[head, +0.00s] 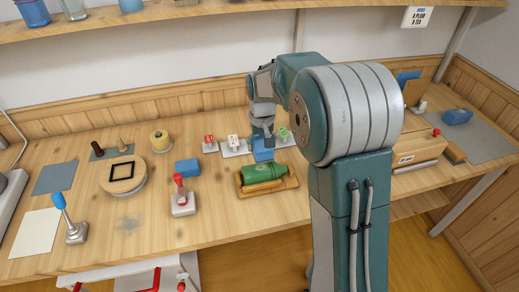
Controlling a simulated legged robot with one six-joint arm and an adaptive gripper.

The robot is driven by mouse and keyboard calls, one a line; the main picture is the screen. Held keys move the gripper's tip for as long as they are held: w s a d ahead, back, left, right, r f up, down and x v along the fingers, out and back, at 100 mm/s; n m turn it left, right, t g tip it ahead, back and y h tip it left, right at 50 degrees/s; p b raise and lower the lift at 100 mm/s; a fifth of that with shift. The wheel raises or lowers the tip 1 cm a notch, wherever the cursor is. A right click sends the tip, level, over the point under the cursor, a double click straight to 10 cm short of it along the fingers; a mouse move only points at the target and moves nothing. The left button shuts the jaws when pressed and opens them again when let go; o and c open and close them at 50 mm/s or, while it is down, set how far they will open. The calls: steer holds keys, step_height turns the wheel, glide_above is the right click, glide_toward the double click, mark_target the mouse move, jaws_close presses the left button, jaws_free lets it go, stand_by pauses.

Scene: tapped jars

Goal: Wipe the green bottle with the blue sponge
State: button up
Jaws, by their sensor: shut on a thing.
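A green bottle (265,174) lies on its side in a shallow wooden tray (292,183) near the front of the bench. My gripper (263,139) points down just behind the tray and is shut on a blue block, which looks like the blue sponge (263,154). The sponge is just behind and above the bottle; whether the two touch is too small to tell. My fingertips are small and partly hidden by the sponge and arm.
Another blue block (187,168) lies left of the tray. A red-knobbed lever (181,198) and a blue-handled lever (70,222) stand at the front left. Small labelled blocks (233,143) line the back. A round wooden board (123,174) is at left. My arm hides part of the right side.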

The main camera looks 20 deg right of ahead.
mark_target(250, 170)
steer(key=shift+s+d, duration=0.1)
steer(key=shift+d, duration=0.35)
steer(key=shift+a+f, duration=0.25)
steer(key=shift+f, duration=0.65)
steer(key=shift+a+f, duration=0.2)
steer(key=shift+f, duration=0.65)
steer(key=shift+d+f, duration=0.25)
steer(key=shift+f, duration=0.6)
steer(key=shift+a, duration=0.1)
steer(key=shift+r, duration=0.1)
steer(key=shift+a, duration=2.05)
steer(key=shift+f, duration=0.9)
